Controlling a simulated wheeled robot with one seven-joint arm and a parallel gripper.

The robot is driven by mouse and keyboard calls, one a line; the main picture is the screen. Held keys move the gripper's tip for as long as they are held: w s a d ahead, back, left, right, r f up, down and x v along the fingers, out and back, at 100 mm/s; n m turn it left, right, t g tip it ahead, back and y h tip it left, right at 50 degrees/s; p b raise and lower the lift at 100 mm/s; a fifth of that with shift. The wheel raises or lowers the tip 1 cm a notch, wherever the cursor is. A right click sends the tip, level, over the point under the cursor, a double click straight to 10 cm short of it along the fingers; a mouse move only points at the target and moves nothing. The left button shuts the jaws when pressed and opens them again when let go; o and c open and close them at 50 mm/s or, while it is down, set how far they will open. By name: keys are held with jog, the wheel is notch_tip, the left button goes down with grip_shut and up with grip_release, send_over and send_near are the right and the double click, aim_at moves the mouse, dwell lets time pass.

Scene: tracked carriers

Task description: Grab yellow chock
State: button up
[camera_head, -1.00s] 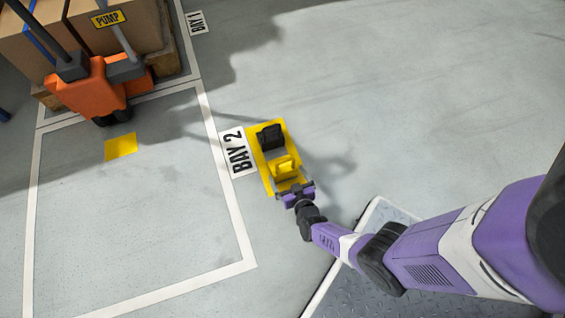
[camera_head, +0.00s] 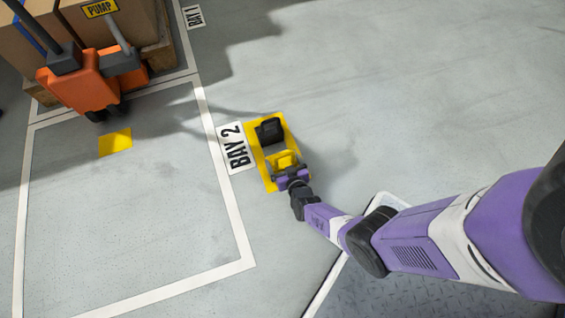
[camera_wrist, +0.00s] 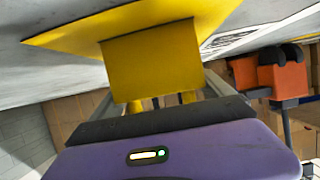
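The yellow chock (camera_head: 284,160) stands on the lower half of a yellow floor patch beside the BAY 2 label. In the wrist view its flat yellow face (camera_wrist: 155,65) fills the upper middle, with two yellow posts below it near my palm. My gripper (camera_head: 288,171) is at the chock's near side, low over the patch. In the wrist view grey fingers spread to the left and right of the posts, so the gripper looks open around them. Contact between fingers and chock cannot be made out.
A black chock (camera_head: 268,131) sits on the same yellow patch (camera_head: 270,179), just beyond the yellow one. An orange pallet truck (camera_head: 85,83) with boxes stands at the upper left. The floor to the right is clear.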

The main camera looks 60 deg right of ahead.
jog(key=c, duration=1)
jog(key=shift+r, duration=0.1)
